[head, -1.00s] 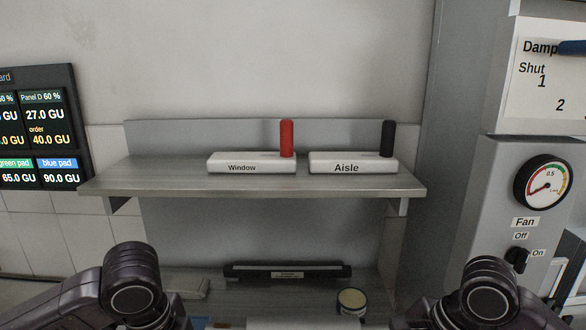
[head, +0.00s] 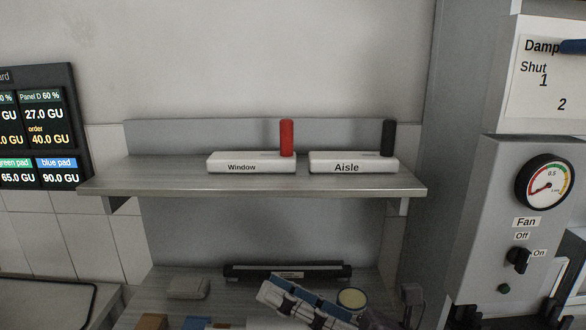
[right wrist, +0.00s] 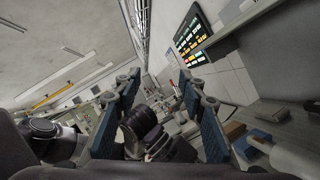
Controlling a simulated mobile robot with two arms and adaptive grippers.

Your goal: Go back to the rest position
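My right gripper (head: 275,294) is at the bottom middle of the head view, its blue-padded fingers reaching up and left in front of the lower counter (head: 215,275). The right wrist view shows the same gripper (right wrist: 158,82) with its two fingers well apart and nothing between the pads. Dark arm parts of mine show behind that gap. My left gripper is not seen in the head view, and I cannot make it out in the right wrist view.
A shelf (head: 150,177) carries the Window block (head: 235,167) with a red peg and the Aisle block (head: 345,167) with a black peg. A round tin (head: 352,298), brown block (head: 152,321) and blue block (head: 197,322) are low down. A fan panel (head: 500,240) stands right.

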